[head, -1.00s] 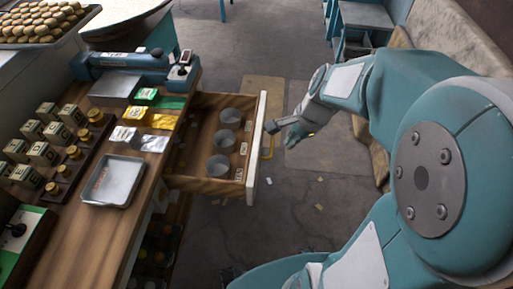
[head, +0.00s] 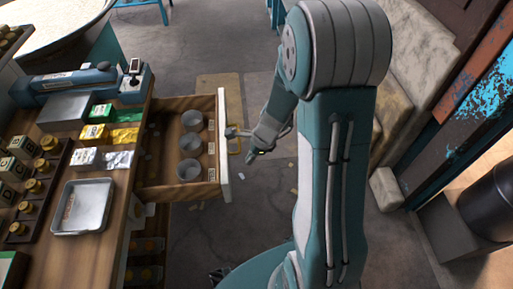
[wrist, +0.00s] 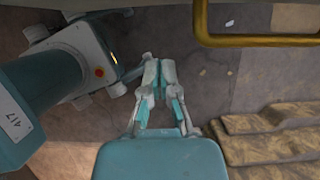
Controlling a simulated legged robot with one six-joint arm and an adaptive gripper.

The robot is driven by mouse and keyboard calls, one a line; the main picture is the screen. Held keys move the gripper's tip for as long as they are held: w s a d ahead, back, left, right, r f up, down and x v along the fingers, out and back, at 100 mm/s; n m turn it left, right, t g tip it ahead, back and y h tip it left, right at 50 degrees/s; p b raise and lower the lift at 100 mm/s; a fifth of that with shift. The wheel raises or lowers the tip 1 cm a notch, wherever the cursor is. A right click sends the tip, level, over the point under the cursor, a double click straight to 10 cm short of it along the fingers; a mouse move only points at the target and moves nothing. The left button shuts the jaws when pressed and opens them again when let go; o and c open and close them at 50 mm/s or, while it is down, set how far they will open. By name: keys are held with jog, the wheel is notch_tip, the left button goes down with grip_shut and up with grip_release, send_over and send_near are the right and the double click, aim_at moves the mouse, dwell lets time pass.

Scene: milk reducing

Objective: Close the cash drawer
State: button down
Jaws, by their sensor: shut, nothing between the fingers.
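The wooden cash drawer (head: 165,177) stands pulled out of the right side of the counter in the head view. My gripper (head: 230,132) is just outside the front panel, near the handle. Whether it touches the panel I cannot tell. In the wrist view my gripper (wrist: 155,75) has its fingers together and empty.
The counter (head: 90,245) carries a metal tray (head: 82,207), coloured packets (head: 125,135), a teal device (head: 85,82) and several small jars. Stone-like blocks (head: 385,190) stand to the right of my arm. The floor beyond the drawer is mostly open, with small scraps.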

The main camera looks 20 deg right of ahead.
jog(key=a, duration=0.1)
jog(key=w+a, duration=0.1)
jog(key=a, duration=0.2)
jog(key=shift+w+a+f, duration=0.1)
jog(key=shift+w+f, duration=0.05)
jog(key=shift+f, duration=0.2)
send_over(153, 177)
jog(key=d, duration=0.2)
jog(key=shift+s+a, duration=0.15)
jog(key=shift+s, duration=0.25)
jog(key=shift+w, duration=0.1)
